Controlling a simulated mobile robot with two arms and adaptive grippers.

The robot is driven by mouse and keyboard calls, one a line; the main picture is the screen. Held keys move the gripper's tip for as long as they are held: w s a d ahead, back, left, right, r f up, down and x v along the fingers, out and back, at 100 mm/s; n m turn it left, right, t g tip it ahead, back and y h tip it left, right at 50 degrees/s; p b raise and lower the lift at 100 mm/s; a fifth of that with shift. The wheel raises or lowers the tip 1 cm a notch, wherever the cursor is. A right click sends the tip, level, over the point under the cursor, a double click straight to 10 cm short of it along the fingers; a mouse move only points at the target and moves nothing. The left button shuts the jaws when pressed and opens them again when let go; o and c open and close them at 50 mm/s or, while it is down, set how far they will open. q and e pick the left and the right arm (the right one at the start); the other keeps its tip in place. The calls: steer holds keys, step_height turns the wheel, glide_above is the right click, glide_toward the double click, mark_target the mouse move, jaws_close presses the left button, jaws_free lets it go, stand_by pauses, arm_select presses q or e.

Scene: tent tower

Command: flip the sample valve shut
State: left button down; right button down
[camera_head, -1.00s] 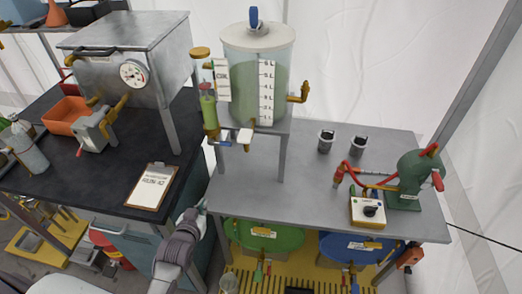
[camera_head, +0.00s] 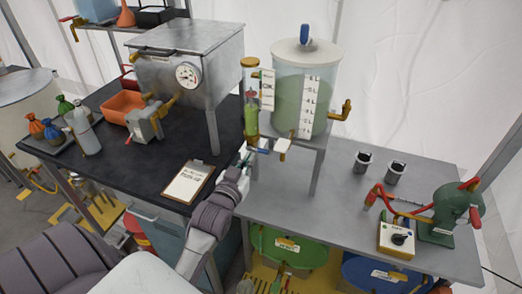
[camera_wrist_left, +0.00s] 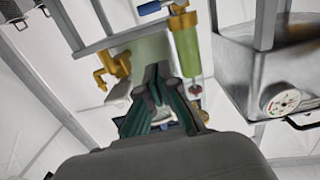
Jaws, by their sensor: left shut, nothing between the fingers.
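The tank (camera_head: 300,85) of green liquid stands on a metal stand, with a green sight tube (camera_head: 251,105) on its left. A small valve with a blue handle (camera_head: 262,151) sits under the tube; I take it for the sample valve. My left gripper (camera_head: 244,154) is shut and empty, just left of the blue handle; I cannot tell whether they touch. In the left wrist view, the closed fingers (camera_wrist_left: 164,95) point up towards the tank, with the blue handle (camera_wrist_left: 150,7) at the top edge. My right gripper is not in view.
A pale tag (camera_head: 283,146) hangs beside the valve, and a brass tap (camera_head: 342,110) sticks out at the tank's right. A clipboard (camera_head: 189,182) lies on the black bench below a steel box (camera_head: 190,70).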

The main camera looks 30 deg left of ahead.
arm_select(q)
steer(key=p, duration=0.2)
glide_above(259, 150)
steer(key=s+d, duration=0.2)
step_height(259, 150, down, 3)
steer(key=shift+w+a+f, duration=0.1)
steer(key=shift+w+a, duration=0.05)
steer(key=shift+f, duration=0.6)
steer(key=shift+w, duration=0.1)
